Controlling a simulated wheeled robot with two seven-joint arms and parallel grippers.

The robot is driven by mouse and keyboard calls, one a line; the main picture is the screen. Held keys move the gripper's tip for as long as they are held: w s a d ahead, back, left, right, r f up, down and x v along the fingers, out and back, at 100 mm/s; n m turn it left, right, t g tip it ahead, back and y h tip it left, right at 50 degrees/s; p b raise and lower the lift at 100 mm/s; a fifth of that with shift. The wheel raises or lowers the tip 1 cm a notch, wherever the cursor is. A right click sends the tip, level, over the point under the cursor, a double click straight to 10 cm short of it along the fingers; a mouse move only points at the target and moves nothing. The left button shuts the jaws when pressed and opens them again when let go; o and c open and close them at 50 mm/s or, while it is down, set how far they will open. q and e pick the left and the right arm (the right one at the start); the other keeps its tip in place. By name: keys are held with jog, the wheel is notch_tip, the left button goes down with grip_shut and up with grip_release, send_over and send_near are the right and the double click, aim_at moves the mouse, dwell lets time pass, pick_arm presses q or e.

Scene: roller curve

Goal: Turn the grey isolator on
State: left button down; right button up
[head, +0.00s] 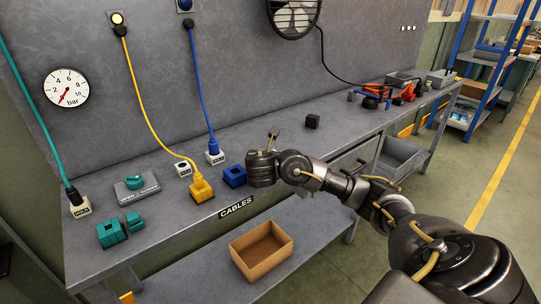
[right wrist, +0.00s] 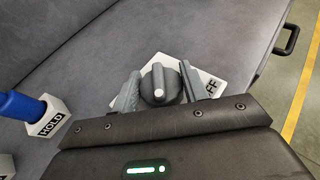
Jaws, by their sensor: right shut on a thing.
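The grey isolator shows in the right wrist view as a white plate (right wrist: 208,88) with a dark round knob (right wrist: 171,82). A pale bar runs across the knob, lengthwise in the picture. The letters "FF" show on the plate to the right of the knob; the rest of the lettering is hidden. My right gripper (right wrist: 158,78) is shut on the knob, one grey finger on each side. In the head view my right arm's wrist (head: 264,168) is over the bench and hides the isolator. My left gripper is not in view.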

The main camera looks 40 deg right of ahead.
jog(key=o, duration=1)
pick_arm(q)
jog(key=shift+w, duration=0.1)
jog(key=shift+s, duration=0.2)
pick_arm(e)
jog(key=shift+a, duration=0.1)
jog(key=shift+s+a+r, duration=0.15)
jog(key=shift+s+a, duration=0.1)
jog(key=p+v, duration=0.2)
jog(key=v, duration=0.5)
jog(key=shift+s+a+r, duration=0.2)
jog(key=shift+a+r, duration=0.05)
jog(key=shift+r, duration=0.1)
jog(key=p+v, duration=0.1)
jog(key=p, duration=0.5)
jog(key=shift+s+a+r, duration=0.15)
jog(key=shift+s+r, duration=0.05)
jog(key=shift+r, duration=0.05)
jog(key=shift+s+a+f+p, duration=0.15)
jog(key=shift+s+a+p, duration=0.05)
jog(key=shift+p, duration=0.5)
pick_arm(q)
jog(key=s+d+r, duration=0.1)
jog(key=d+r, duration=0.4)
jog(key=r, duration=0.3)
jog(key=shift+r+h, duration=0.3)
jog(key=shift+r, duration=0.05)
